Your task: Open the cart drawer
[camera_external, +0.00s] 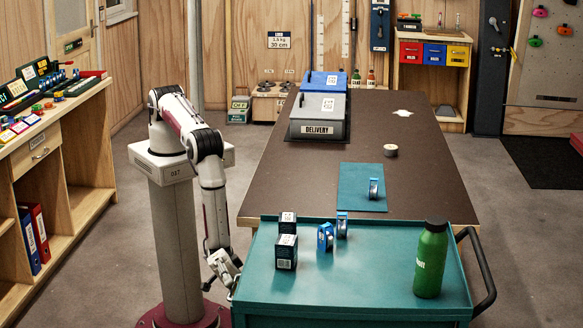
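The teal cart (340,291) stands at the bottom of the view with its flat top showing and a black handle (480,265) at its right end. Its lower part is cut off by the frame, and I cannot make out a drawer. My gripper (222,282) hangs low beside the cart's left edge, pointing down. Its fingertips are small and partly against the cart's edge. I cannot tell whether they are open or touch anything.
Dark boxes (286,252), blue-and-black items (325,237) and a green bottle (430,260) stand on the cart top. A brown table (290,180) adjoins behind, with a grey delivery box (318,112). A wooden counter (75,120) is at left. Floor between counter and my base is clear.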

